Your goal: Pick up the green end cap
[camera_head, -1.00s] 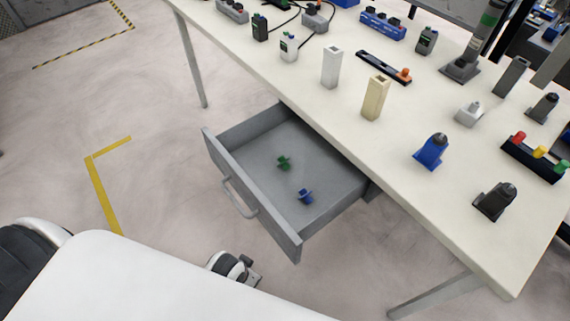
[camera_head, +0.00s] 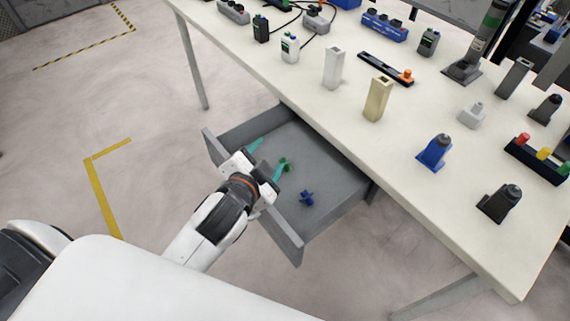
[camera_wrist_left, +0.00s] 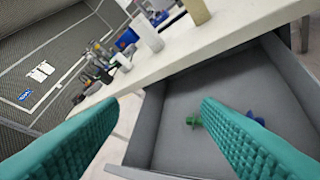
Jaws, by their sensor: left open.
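The green end cap (camera_head: 286,163) lies on the floor of the open grey drawer (camera_head: 335,172). It also shows in the left wrist view (camera_wrist_left: 193,121), between my two teal fingers and close to the right one. My left gripper (camera_head: 267,157) is open and empty, over the front part of the drawer, with its fingers pointing in. In the head view one finger comes close to the green end cap; I cannot tell whether they touch. My right gripper is not in view.
A blue end cap (camera_head: 307,198) lies in the drawer near the green one; the right finger partly hides it in the wrist view. The drawer walls surround both. The white table (camera_head: 330,110) overhangs the drawer's back and carries several connectors and blocks.

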